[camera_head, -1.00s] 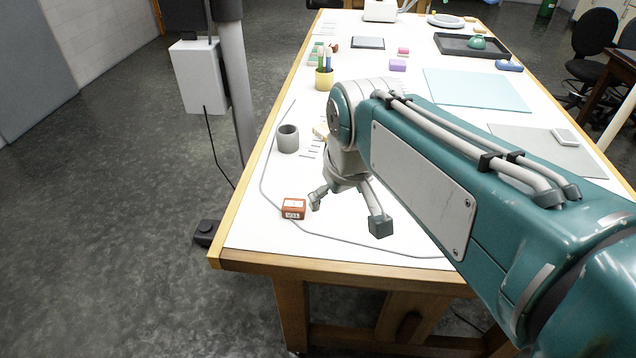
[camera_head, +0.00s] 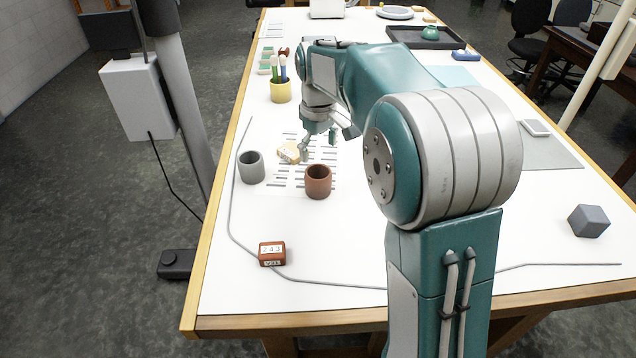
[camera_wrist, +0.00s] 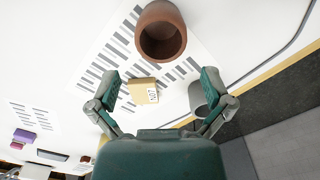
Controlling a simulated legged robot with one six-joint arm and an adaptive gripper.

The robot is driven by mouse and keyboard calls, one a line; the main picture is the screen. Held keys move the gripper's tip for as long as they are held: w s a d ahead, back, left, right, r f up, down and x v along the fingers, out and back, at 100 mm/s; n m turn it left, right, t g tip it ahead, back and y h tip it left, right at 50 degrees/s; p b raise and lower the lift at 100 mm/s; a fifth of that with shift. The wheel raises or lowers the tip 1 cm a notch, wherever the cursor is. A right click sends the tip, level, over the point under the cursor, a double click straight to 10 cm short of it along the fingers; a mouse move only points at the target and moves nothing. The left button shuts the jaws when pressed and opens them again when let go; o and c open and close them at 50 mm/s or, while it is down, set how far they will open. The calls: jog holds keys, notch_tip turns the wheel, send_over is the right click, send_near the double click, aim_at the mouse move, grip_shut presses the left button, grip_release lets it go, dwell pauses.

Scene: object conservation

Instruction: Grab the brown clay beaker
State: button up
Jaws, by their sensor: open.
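The brown clay beaker (camera_head: 318,182) stands upright on the white table in the head view. In the wrist view the brown clay beaker (camera_wrist: 161,32) is at the top centre, with its open mouth showing. My gripper (camera_head: 319,150) is just behind the beaker in the head view, pointing down, and apart from it. In the wrist view my gripper (camera_wrist: 160,90) has its two fingers spread with nothing held. A tan block with a label (camera_wrist: 143,91) lies between the fingers in that view, and the beaker is beyond the fingertips.
A grey beaker (camera_head: 251,168) stands left of the brown one, behind my right finger in the wrist view (camera_wrist: 197,97). Striped paper lies underneath.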

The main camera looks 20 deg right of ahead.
aim_at(318, 182)
notch_tip(318, 182, down, 10)
jog(key=shift+r, duration=0.2)
jog(key=c, duration=1)
